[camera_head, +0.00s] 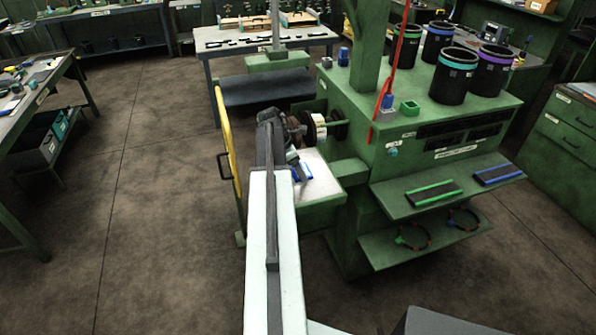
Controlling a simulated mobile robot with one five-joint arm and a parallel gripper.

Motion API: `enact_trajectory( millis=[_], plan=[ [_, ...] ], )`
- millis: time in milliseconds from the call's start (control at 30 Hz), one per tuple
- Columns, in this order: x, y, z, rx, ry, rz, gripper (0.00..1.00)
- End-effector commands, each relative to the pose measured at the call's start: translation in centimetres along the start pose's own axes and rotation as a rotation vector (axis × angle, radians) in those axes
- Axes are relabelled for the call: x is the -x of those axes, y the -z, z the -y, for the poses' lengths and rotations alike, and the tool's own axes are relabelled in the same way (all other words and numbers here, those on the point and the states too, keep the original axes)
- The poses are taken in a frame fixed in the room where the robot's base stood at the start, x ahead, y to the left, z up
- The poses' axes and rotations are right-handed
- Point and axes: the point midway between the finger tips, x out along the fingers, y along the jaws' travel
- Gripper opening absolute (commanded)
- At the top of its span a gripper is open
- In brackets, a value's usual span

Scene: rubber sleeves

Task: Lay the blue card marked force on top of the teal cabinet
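My arm reaches forward from the bottom centre, and my dark gripper (291,150) is at its far end over a pale work surface on the green machine. The fingers are small and partly hidden by the arm, so I cannot tell whether they are open. No clearly teal cabinet stands out; a green cabinet with drawers (567,135) is at the right edge.
The green machine (350,240) has shelves holding a green-edged tray (434,193) and a blue-edged tray (497,174). Several black bins stand on top. A yellow rail (228,145) rises left of my arm. Benches line the left and back. Floor at left is clear.

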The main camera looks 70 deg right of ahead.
Motion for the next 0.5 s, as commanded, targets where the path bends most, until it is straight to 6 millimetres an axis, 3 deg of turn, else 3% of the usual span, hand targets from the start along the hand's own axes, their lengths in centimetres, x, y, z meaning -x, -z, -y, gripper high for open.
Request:
enact_trajectory(
  millis=[200, 233, 267, 300, 500],
  plan=[
    [-0.29, 0.16, -0.01, 0.001, 0.000, 0.000, 0.35],
    [-0.18, 0.12, -0.01, 0.001, 0.000, 0.000, 0.86],
    [-0.12, 0.10, -0.01, 0.001, 0.000, 0.000, 0.95],
    [-0.11, 0.10, -0.01, 0.001, 0.000, 0.000, 1.00],
    [-0.08, 0.12, -0.02, 0.001, -0.001, 0.000, 1.00]
  ],
)
